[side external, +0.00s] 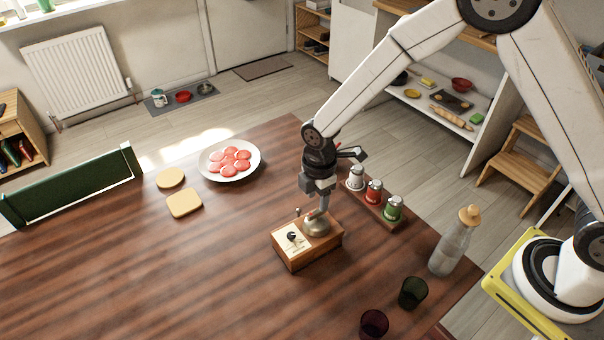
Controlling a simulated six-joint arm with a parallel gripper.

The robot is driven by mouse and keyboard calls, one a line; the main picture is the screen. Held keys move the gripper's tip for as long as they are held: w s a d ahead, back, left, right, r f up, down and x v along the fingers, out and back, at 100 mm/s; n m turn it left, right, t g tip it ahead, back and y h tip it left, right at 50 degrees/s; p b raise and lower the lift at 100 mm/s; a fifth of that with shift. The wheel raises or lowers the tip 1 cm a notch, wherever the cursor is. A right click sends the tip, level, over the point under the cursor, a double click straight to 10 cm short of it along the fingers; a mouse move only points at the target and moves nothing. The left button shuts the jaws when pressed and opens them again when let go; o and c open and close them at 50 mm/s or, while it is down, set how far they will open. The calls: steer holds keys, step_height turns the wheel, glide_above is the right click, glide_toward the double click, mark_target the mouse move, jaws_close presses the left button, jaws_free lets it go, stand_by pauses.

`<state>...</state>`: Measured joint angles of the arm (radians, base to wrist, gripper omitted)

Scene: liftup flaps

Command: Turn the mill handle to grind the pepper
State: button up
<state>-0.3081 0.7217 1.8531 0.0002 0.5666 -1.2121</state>
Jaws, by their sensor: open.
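My gripper (318,205) points down right above the dome and is open. Its fingers are close to the top of the mill, and I cannot tell whether they touch the handle. The handle is small and mostly hidden by the gripper; only a little of it shows beside the fingers.
A corked glass bottle (449,252) and dark cups (413,292) stand at the front right. A plate (215,172) of red slices and two bread pieces (184,203) lie left. The front left table is clear.

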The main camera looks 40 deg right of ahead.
mark_target(317, 210)
steer(key=shift+f, duration=2.15)
jaws_close()
